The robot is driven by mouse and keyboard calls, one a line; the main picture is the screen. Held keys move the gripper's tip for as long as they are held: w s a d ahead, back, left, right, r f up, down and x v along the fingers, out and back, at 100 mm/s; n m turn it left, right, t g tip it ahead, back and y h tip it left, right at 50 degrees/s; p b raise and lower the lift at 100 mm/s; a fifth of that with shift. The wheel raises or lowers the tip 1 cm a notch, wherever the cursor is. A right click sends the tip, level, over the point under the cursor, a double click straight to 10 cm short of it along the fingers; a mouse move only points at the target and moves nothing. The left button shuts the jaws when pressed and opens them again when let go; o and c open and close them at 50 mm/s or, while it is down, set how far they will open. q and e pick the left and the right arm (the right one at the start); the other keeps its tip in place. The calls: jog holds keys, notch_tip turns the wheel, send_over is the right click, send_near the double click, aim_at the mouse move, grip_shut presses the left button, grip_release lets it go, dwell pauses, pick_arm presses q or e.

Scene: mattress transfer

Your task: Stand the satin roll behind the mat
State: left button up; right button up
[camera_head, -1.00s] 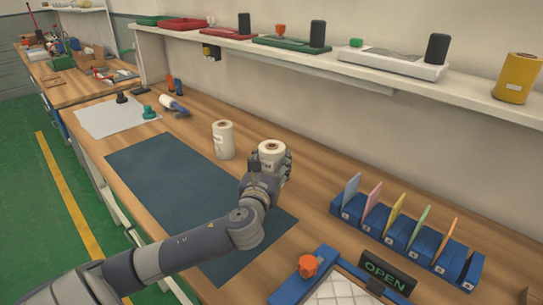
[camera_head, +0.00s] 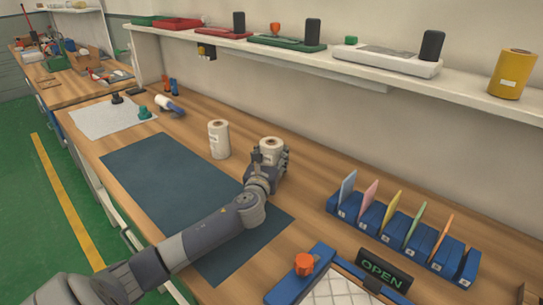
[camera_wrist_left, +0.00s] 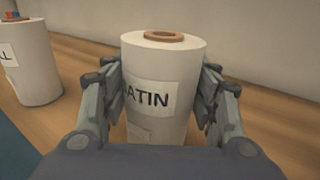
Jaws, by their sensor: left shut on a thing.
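The satin roll (camera_wrist_left: 160,70) is a white roll with a brown core and a label reading "ATIN" in the left wrist view. It is upright between the fingers of my left gripper (camera_wrist_left: 162,95), which is shut on it. In the head view, the satin roll (camera_head: 270,146) and my left gripper (camera_head: 268,160) are behind the dark blue mat (camera_head: 165,180), near its back edge. The gripper hides the roll's lower part in the head view, so I cannot tell whether its base touches the bench. My right gripper is not in view.
Another white roll (camera_head: 219,139) stands upright behind the mat, left of the satin roll. A blue rack (camera_head: 405,235) with coloured cards is to the right. An OPEN sign (camera_head: 385,270) stands in front of it. A shelf (camera_head: 380,75) runs above the bench.

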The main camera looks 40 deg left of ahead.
pick_arm(q)
jog(key=o, duration=1.3)
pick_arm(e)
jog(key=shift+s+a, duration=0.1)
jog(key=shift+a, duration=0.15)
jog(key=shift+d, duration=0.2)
pick_arm(q)
jog(key=shift+s, duration=0.15)
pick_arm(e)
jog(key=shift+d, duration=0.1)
pick_arm(q)
jog(key=shift+s+d, duration=0.2)
jog(key=shift+s, duration=0.1)
jog(key=v, duration=0.9)
jog(key=shift+s+d+r, duration=0.1)
jog(key=shift+s+d, duration=0.05)
jog(key=shift+s, duration=0.15)
jog(key=shift+s+d, duration=0.3)
jog(key=shift+s, duration=0.35)
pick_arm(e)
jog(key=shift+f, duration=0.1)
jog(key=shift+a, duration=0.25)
